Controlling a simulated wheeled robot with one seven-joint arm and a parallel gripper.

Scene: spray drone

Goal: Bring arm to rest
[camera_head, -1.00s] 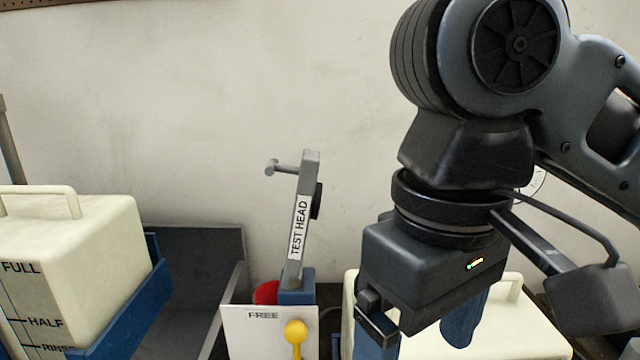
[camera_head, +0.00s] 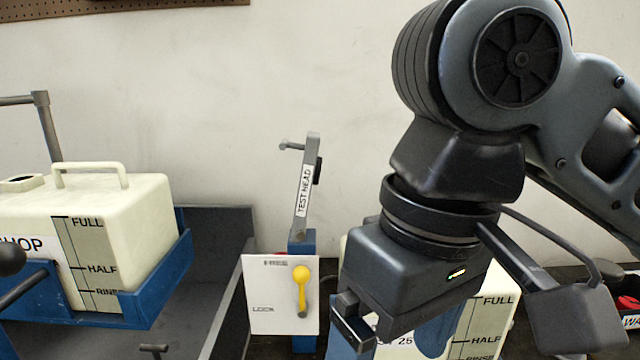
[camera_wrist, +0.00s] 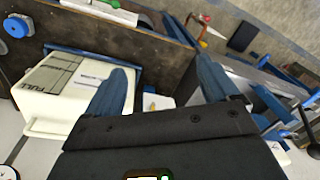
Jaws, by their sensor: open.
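My gripper (camera_wrist: 160,85) is open in the wrist view, its two blue fingers apart with nothing held between them. In the head view my gripper (camera_head: 385,335) hangs at the right of the picture, fingers pointing down, in front of a cream tank (camera_head: 487,318). That tank is partly hidden by the gripper; it also shows in the wrist view (camera_wrist: 60,98), left of the fingers. My arm fills the upper right of the head view.
A cream tank (camera_head: 130,215) marked FULL, HALF and RINSE sits in a blue cradle (camera_head: 165,285) at left. A grey TEST HEAD post (camera_head: 305,200) stands behind a white FREE/LOCK plate (camera_head: 262,315) with a yellow lever (camera_head: 302,285). Bare wall lies behind.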

